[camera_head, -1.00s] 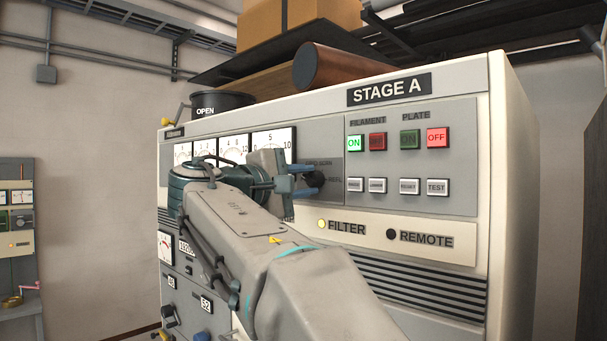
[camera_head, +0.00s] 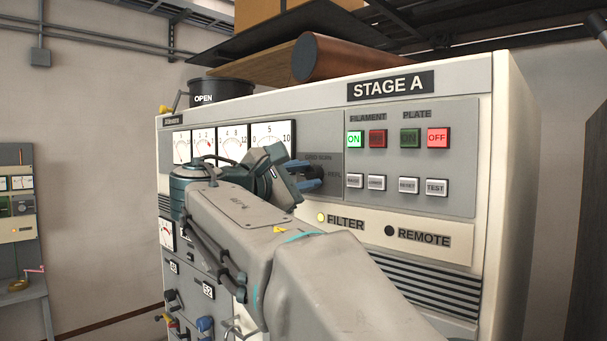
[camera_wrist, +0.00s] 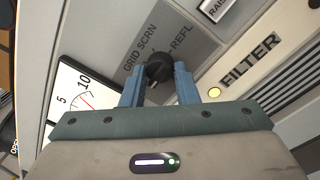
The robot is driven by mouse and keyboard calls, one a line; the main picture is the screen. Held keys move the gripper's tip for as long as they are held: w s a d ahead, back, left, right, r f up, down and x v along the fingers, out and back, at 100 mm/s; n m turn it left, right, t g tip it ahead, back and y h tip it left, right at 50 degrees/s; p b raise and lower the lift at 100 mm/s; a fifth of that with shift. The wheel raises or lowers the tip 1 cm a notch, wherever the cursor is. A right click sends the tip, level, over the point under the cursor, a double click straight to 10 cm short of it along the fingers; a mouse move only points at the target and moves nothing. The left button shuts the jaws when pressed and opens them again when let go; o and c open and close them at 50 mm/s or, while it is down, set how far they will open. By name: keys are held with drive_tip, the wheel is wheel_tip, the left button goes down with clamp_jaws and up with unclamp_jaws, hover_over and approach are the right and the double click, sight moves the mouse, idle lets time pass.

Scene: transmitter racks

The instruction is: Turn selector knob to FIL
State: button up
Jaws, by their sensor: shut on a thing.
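The selector knob (camera_wrist: 159,67) is round and black, on a grey plate (camera_wrist: 195,42) of the white STAGE A cabinet. In the wrist view, the plate reads GRID SCRN on one side and REFL on the other; no FIL label is readable. My gripper (camera_wrist: 160,84) has its two blue fingers shut on the knob, one on each side. In the head view, my gripper (camera_head: 305,176) reaches the knob (camera_head: 316,174) from the left, right of the meters. My fingers and wrist hide part of the knob and plate, so its pointer is unclear.
White dial meters (camera_head: 271,137) stand left of the knob. FILAMENT and PLATE buttons (camera_head: 397,138) and several small buttons (camera_head: 408,186) lie to its right. A lit yellow FILTER lamp (camera_head: 321,217) is below. A copper cylinder (camera_head: 345,60) rests on top of the cabinet.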

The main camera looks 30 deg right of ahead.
drive_tip(key=o, duration=1)
drive_tip(key=shift+c, duration=0.2)
drive_tip(key=b+v, duration=0.3)
drive_tip(key=v, duration=1.1)
drive_tip(key=shift+w, duration=0.15)
